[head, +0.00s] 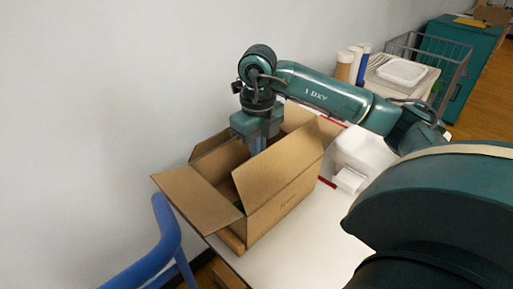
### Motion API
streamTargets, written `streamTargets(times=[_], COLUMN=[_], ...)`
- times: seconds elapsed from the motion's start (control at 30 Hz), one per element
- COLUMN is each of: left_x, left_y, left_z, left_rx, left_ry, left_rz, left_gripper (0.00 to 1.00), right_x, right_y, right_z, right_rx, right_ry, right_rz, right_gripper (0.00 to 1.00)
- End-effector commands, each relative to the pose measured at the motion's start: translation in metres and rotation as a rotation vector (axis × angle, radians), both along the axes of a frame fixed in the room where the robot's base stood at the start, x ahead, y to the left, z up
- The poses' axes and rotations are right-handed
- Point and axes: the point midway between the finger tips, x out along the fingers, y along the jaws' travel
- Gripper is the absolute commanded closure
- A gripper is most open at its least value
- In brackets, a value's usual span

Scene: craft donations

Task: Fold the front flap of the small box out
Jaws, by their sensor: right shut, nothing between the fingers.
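The small box (283,208) is an open brown cardboard box on the white table. One wide flap (277,163) on its near right side stands up and leans over the opening. Another flap (197,199) at the left end is folded outward. A further flap (215,142) stands along the wall side. My right gripper (258,146) points down over the box opening, behind the wide flap. It is shut and empty; its fingertips are partly hidden by that flap. I cannot tell whether it touches the flap. My left gripper is not in view.
A white container (364,150) stands on the table (300,240) right of the box. A blue chair (160,245) is close at the left. Farther back are several bottles, a white tray (402,72), a wire cart and a teal cabinet (455,55). A wall runs behind.

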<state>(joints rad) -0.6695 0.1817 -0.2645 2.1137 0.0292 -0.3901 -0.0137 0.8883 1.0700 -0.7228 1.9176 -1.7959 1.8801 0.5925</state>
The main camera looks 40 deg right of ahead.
Motion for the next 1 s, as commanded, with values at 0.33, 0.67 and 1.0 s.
streamTargets(times=[0.33, 0.67, 1.0], left_x=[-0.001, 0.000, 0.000], left_y=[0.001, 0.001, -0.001], left_z=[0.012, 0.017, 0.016], left_rx=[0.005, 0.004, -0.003], left_ry=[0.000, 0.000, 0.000], left_rz=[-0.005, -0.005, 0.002], left_gripper=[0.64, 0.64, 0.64], right_x=[0.003, 0.006, 0.000], right_y=[0.001, 0.001, 0.000], right_z=[0.014, 0.021, 0.021], right_rx=[0.000, 0.000, -0.001], right_ry=[0.004, 0.003, 0.002], right_rz=[0.002, 0.001, 0.000], right_gripper=[1.00, 1.00, 1.00])
